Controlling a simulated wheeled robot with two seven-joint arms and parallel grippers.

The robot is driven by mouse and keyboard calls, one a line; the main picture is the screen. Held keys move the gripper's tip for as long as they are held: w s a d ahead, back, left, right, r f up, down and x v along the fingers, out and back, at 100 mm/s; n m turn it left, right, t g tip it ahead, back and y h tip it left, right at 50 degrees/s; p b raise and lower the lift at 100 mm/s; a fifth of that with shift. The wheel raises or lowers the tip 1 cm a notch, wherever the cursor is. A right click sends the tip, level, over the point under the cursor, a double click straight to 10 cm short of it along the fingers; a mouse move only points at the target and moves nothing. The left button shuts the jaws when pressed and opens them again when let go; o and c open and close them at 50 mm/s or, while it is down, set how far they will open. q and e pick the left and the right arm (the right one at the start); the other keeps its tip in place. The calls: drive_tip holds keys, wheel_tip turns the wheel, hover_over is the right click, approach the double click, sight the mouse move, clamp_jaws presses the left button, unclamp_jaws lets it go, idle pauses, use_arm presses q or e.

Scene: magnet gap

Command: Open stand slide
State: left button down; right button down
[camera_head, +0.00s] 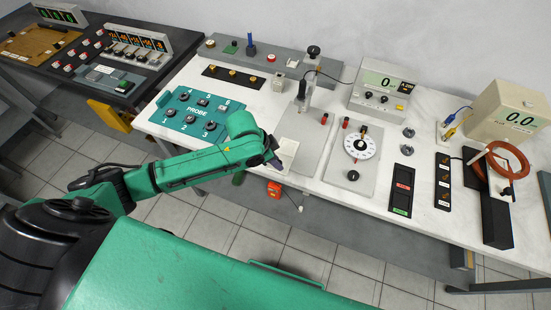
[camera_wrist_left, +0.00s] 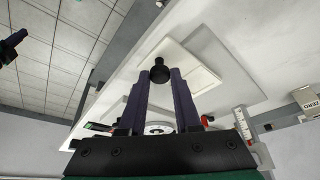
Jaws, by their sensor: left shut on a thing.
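The stand (camera_head: 309,152) is a grey plate on the white bench with an upright post behind. A pale rectangular slide (camera_head: 288,148) lies at its front left; a pale plate, likely this slide, shows beyond the fingers in the left wrist view (camera_wrist_left: 190,62). My left gripper (camera_head: 275,158) is at the slide's left front edge. In the left wrist view its two dark fingers (camera_wrist_left: 160,82) are shut on a black round knob (camera_wrist_left: 159,69) at their tips. The knob is hidden in the head view.
A dial panel (camera_head: 357,150) sits right of the stand. A meter box (camera_head: 383,85) stands behind. An orange-red object (camera_head: 274,190) hangs below the bench's front edge.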

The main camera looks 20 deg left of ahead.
use_arm(q)
drive_tip(key=c, duration=0.6)
unclamp_jaws()
drive_tip(key=shift+c, duration=0.2)
use_arm(e)
drive_tip(key=shift+w, duration=0.4)
use_arm(q)
drive_tip(key=shift+r, duration=0.1)
use_arm(e)
drive_tip(key=shift+s, duration=0.15)
use_arm(q)
drive_tip(key=shift+s+a+r, duration=0.1)
drive_tip(key=shift+r, duration=0.25)
drive_tip(key=v, duration=1.3)
drive_tip(key=shift+r+b, duration=0.2)
drive_tip(key=shift+b, duration=0.1)
use_arm(e)
drive_tip(key=shift+s+f, duration=0.1)
drive_tip(key=shift+f, duration=0.2)
use_arm(q)
drive_tip(key=shift+s+a, duration=0.15)
drive_tip(key=shift+a, duration=0.05)
